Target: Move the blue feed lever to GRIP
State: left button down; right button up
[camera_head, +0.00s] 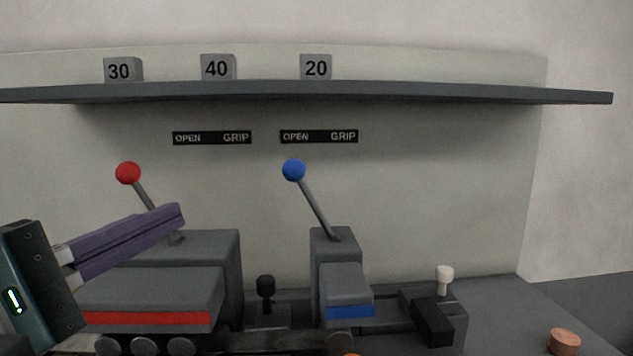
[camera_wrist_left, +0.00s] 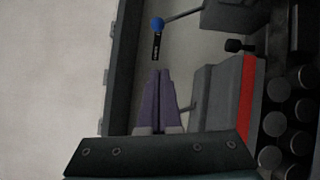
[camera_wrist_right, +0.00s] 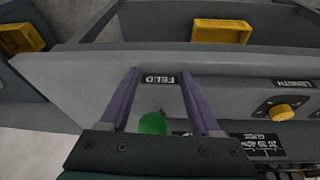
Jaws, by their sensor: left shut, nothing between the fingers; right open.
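The blue feed lever (camera_head: 316,205) has a round blue knob and a grey rod rising from a grey block with a blue stripe. It leans left, its knob near the OPEN end of the OPEN/GRIP label (camera_head: 319,136). The blue knob also shows in the left wrist view (camera_wrist_left: 157,24), beyond my fingertips. My left gripper (camera_head: 181,216) is shut and empty, left of the blue lever and in front of the red lever's rod (camera_head: 146,197). My right gripper (camera_wrist_right: 157,74) is open in the right wrist view, over a grey panel marked FEED, with a green button (camera_wrist_right: 153,123) between its fingers.
A red-knobbed lever (camera_head: 128,173) stands on the left block, close to my left gripper. A shelf (camera_head: 450,92) with blocks marked 30, 40 and 20 runs above. A black knob (camera_head: 266,286), a white knob (camera_head: 445,279) and a copper coil (camera_head: 563,341) are lower down.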

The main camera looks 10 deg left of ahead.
aim_at(311, 204)
pick_arm(q)
jog(key=w+d+r, duration=0.1)
jog(key=w+d, duration=0.5)
jog(key=w, duration=0.4)
jog(key=shift+w+d+r, duration=0.2)
jog(key=shift+r, duration=0.2)
jog(key=shift+w+r, duration=0.1)
